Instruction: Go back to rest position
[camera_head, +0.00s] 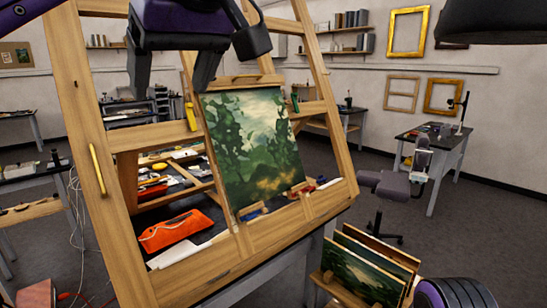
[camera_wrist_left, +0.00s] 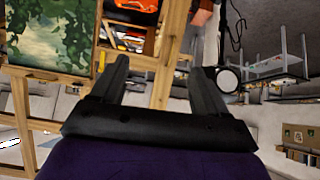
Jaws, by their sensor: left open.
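My left gripper (camera_head: 170,82) hangs at the top of the head view, in front of the wooden easel frame (camera_head: 90,130). Its two dark fingers are spread with nothing between them. In the left wrist view the gripper (camera_wrist_left: 162,75) also shows open and empty. A green landscape painting (camera_head: 250,145) leans upright on the easel, below and right of the gripper, apart from it. The painting also shows at the upper left of the wrist view (camera_wrist_left: 50,35). My right gripper is not seen.
An orange pouch (camera_head: 172,231) lies on the shelf behind the easel's bars. Several framed panels (camera_head: 365,270) stand in a rack at the lower right. A grey chair (camera_head: 385,185) and a desk (camera_head: 440,143) stand further back, with open floor around them.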

